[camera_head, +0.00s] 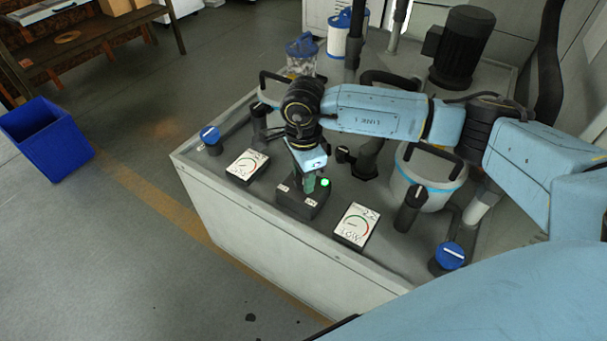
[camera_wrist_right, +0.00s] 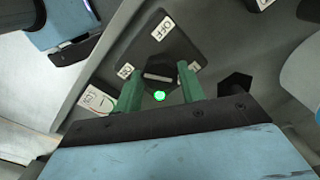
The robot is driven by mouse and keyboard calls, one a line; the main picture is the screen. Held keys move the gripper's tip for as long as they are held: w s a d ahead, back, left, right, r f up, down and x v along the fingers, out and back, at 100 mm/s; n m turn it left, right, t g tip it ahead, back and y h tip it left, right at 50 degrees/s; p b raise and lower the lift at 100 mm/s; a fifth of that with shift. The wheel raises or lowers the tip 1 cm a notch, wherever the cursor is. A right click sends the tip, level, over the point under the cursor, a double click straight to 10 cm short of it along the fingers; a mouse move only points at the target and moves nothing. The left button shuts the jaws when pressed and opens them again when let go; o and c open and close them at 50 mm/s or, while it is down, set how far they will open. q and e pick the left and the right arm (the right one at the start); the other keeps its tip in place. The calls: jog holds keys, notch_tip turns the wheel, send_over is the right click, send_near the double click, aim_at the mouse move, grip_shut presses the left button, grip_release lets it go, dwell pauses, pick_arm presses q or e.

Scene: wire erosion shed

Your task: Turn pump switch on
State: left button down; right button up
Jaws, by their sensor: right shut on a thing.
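The pump switch is a dark box (camera_head: 289,203) on the front edge of the grey bench, with white labels. In the head view my right gripper (camera_head: 310,183) reaches down onto the box and hides the knob. My left gripper is not in view.
Two dial gauges flank the switch, one on the left (camera_head: 247,165) and one on the right (camera_head: 356,224). Blue-handled valves stand at the left (camera_head: 210,135) and right (camera_head: 450,256). A black motor (camera_head: 463,45) stands behind. A blue bin (camera_head: 47,138) is on the floor.

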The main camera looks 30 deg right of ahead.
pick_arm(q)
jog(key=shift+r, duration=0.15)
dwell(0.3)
pick_arm(e)
jog(key=o, duration=1)
jog(key=shift+c, duration=0.2)
jog(key=shift+r, duration=0.2)
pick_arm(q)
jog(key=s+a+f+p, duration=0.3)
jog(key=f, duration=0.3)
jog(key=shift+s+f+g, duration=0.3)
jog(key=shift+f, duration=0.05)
pick_arm(e)
notch_tip(320, 180, up, 13)
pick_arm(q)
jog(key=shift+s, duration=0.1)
